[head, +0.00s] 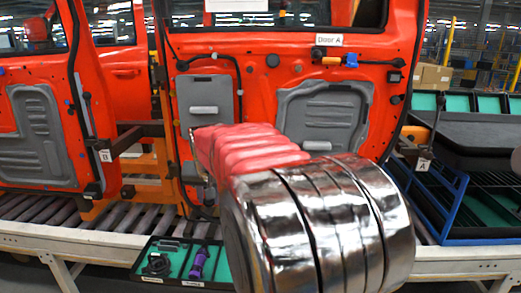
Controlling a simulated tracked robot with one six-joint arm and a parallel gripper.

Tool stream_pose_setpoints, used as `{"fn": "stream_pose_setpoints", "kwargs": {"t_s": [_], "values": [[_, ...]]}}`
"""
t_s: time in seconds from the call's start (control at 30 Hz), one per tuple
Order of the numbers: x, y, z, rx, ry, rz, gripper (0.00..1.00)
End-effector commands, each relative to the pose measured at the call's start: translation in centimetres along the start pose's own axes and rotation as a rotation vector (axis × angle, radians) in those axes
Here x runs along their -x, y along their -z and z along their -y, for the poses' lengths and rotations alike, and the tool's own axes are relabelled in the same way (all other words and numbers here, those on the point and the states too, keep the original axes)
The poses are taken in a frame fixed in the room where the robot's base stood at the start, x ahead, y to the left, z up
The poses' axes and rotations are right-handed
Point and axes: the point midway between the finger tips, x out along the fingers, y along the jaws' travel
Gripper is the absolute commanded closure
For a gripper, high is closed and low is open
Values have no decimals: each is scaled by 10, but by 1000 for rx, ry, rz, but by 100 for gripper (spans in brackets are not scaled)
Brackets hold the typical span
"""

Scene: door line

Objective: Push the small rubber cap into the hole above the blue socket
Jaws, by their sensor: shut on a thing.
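The red door marked "Door A" (258,95) hangs upright in front of me. A small blue part (351,60) sits at its upper right beside an orange one, perhaps the blue socket. I cannot make out the hole above the socket at this size. My red-sleeved arm with its chrome section reaches toward the lower middle of the door and covers part of it. My gripper is hidden behind the arm, and I see no rubber cap.
Another red door (40,120) stands at left. A blue-framed rack (452,205) stands at right. A roller conveyor (50,212) runs below the doors.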

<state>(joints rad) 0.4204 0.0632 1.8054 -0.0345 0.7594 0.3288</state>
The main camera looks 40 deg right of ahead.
Motion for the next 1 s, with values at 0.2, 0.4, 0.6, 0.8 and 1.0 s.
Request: {"fn": "stream_pose_setpoints", "kwargs": {"t_s": [0.2, 0.4, 0.6, 0.8, 1.0], "values": [[-3, 20, -88, -124, -40, -167, 100], [-1, 34, -160, -209, -80, -329, 100], [6, 40, -201, -249, -104, -439, 100], [14, 42, -224, -267, -119, -516, 100], [18, 43, -232, -273, -124, -547, 100]]}}
